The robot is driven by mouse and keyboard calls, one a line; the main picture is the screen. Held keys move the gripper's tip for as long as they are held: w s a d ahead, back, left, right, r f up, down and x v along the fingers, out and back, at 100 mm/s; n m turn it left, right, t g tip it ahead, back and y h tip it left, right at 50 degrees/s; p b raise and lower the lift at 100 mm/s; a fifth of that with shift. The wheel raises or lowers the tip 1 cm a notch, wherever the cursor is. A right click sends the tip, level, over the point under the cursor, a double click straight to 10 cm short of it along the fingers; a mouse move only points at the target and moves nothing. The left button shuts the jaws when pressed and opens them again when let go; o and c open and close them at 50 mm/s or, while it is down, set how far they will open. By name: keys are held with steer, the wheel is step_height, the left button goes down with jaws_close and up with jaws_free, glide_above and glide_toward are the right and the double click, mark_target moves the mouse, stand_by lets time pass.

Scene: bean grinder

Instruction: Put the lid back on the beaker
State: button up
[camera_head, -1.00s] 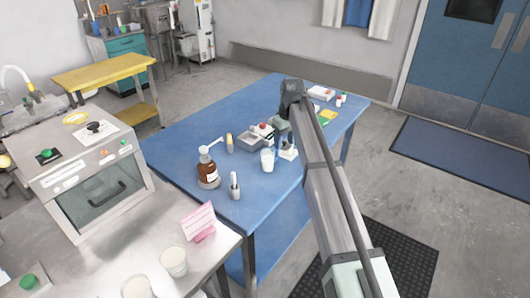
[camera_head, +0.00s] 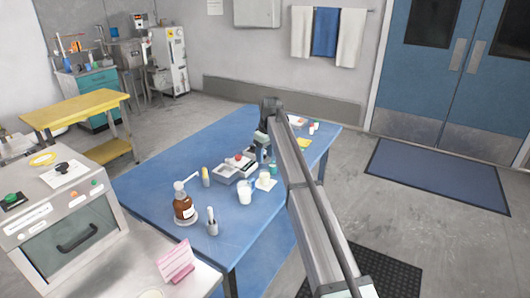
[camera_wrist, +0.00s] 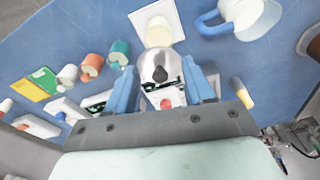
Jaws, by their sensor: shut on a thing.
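My gripper (camera_wrist: 162,92) is shut on a grey, dome-shaped lid (camera_wrist: 160,66) with a dark knob, between its blue fingers. In the head view my gripper (camera_head: 263,148) is over the far right part of the blue table, partly hidden by my arm. A cream cylindrical vessel (camera_wrist: 158,34) stands on a white square plate (camera_wrist: 143,17), just beyond the lid in the wrist view. A white cup with a blue handle (camera_wrist: 246,20) stands to its right; it also shows in the head view (camera_head: 245,191). I cannot tell for certain which one is the beaker.
Small red, orange and teal jars (camera_wrist: 92,64) stand left of the lid in the wrist view. A brown pump bottle (camera_head: 183,206), a grey holder (camera_head: 212,226) and a grey tray (camera_head: 226,174) share the blue table (camera_head: 165,158). Its near right part is clear.

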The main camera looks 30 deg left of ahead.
mark_target(266, 159)
steer(key=shift+f, duration=2.5)
steer(key=shift+f, duration=0.2)
stand_by(0.4)
steer(key=o, duration=1.4)
steer(key=shift+r, duration=0.2)
steer(key=shift+r, duration=3.35)
jaws_close()
